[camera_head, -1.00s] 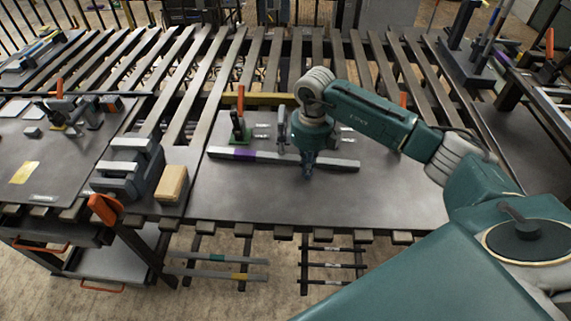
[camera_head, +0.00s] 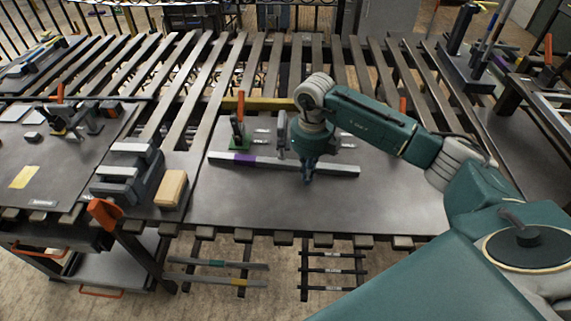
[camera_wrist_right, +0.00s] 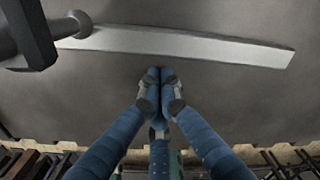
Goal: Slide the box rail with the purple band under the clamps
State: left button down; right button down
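The box rail (camera_head: 300,166) is a long pale grey bar with a purple band (camera_head: 244,159) near its left end. It lies flat on the dark plate, in front of a clamp (camera_head: 238,132) with an orange handle and green base. A second orange clamp handle (camera_head: 403,104) shows behind my right arm, its base hidden. My right gripper (camera_head: 308,180) points down at the rail's near side. In the wrist view its fingers (camera_wrist_right: 160,78) are together and empty, just short of the rail (camera_wrist_right: 200,45); contact is unclear. A dark clamp part (camera_wrist_right: 30,35) shows at upper left. My left gripper is out of view.
The dark plate (camera_head: 250,205) is clear in front of the rail. A grey block fixture (camera_head: 128,170) and a tan wooden block (camera_head: 171,188) stand at its left. Slatted bars lie behind. A rack with several bars (camera_head: 215,273) is below the front edge.

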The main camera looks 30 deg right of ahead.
jog(key=shift+w+d+b, duration=0.5)
jog(key=shift+w+b, duration=0.05)
jog(key=shift+w, duration=0.25)
jog(key=shift+w+d+b, duration=0.45)
jog(key=shift+w+b, duration=0.05)
jog(key=shift+w, duration=0.3)
dwell(0.6)
jog(key=shift+s, duration=0.1)
jog(key=shift+s+a+p, duration=0.25)
jog(key=shift+s+p, duration=0.05)
jog(key=shift+s+a+p, duration=0.3)
jog(key=shift+s+a, duration=0.05)
jog(key=shift+s, duration=0.35)
notch_tip(320, 180, up, 8)
jog(key=p, duration=0.5)
dwell(0.5)
